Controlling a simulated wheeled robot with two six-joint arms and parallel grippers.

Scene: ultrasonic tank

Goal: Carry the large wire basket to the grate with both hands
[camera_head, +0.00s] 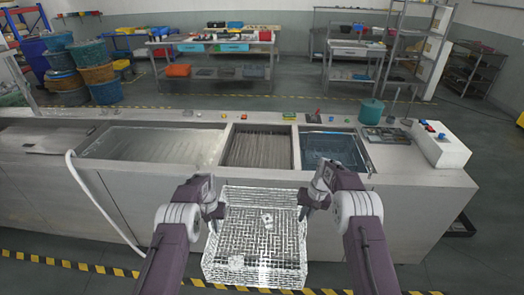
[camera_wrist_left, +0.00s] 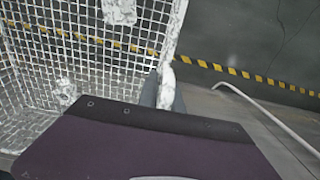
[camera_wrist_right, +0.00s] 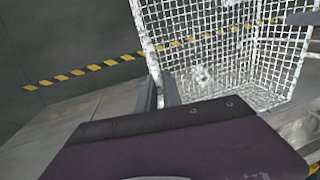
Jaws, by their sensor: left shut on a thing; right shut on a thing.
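The large wire basket (camera_head: 255,277) is a white mesh box held in the air in front of the counter, at the lower middle of the head view. Its rim looks about level. My left gripper (camera_head: 214,211) is shut on its left side, and my right gripper (camera_head: 304,207) is shut on its right side. The basket also shows in the left wrist view (camera_wrist_left: 60,48) and the right wrist view (camera_wrist_right: 205,30). Small whitish parts (camera_head: 267,220) lie inside it. The ribbed grate (camera_head: 258,148) is in the counter's middle bay, beyond the basket; no object shows on it.
A wide basin (camera_head: 155,146) lies left of the grate and a blue water tank (camera_head: 333,150) right of it. A white control box (camera_head: 440,147) and a teal pot (camera_head: 371,111) stand on the counter's right end. A pale hose (camera_head: 95,200) hangs down the counter's front.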

